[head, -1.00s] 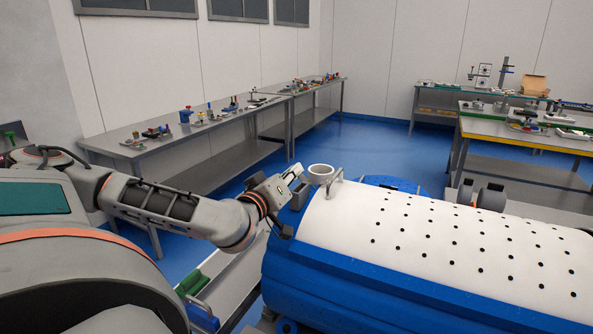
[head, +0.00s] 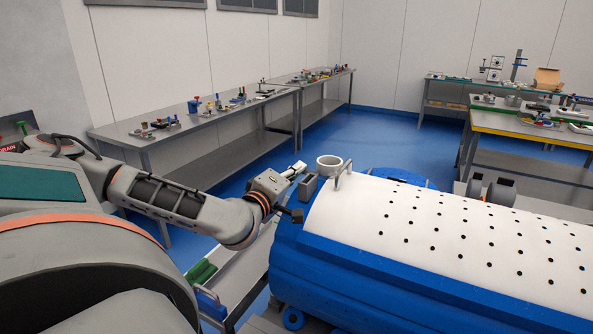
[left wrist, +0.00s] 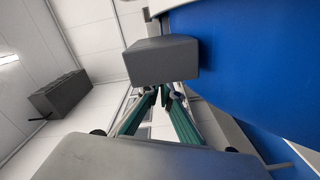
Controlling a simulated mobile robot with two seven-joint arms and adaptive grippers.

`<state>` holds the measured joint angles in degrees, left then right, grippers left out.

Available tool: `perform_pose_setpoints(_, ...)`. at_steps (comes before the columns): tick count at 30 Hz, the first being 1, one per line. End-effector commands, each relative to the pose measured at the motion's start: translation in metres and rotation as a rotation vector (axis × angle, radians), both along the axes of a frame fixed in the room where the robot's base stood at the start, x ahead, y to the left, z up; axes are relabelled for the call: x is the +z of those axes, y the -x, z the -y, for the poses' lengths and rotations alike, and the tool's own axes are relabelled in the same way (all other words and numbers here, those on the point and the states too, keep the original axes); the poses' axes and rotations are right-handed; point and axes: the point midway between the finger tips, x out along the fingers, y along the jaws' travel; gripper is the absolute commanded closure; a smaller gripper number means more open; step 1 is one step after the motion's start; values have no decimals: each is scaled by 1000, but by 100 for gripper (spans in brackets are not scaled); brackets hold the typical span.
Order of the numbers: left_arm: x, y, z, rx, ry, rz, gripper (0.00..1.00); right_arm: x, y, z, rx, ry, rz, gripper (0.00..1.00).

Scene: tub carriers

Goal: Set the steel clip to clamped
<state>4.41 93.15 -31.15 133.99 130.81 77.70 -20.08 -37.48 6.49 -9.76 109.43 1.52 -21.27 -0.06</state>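A blue tub (head: 330,275) with a white perforated top (head: 430,225) lies at the right in the head view. I cannot tell for sure which part is the steel clip. My left gripper (head: 299,167) is beside and just above the grey block, with no visible contact. In the left wrist view, its green-sided fingers (left wrist: 163,93) converge and look shut, with nothing seen between them. A grey block (left wrist: 162,60) partly covers the tips. My right gripper is out of view.
A grey bench (head: 185,128) with small parts stands along the back wall. A yellow-edged table (head: 540,138) and another bench stand at the right. Blue floor (head: 375,140) is free between them.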

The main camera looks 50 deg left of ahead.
Motion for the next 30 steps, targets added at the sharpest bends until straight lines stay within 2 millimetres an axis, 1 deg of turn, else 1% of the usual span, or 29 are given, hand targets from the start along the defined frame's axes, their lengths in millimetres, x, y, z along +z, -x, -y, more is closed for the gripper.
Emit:
perform_pose_setpoints(1, -4, 1, 3, -7, 7, -6, 100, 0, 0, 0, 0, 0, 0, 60)
perform_pose_setpoints(12, -4, 1, 3, -7, 12, -5, 100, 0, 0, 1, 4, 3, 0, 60)
perform_pose_setpoints(15, -4, 1, 3, -7, 11, -5, 80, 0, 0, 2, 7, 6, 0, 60)
perform_pose_setpoints(26, -1, 0, 1, -3, 9, -1, 80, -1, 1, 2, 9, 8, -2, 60)
perform_pose_setpoints(30, 5, 0, 1, -3, 6, 3, 80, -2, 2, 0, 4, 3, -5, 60)
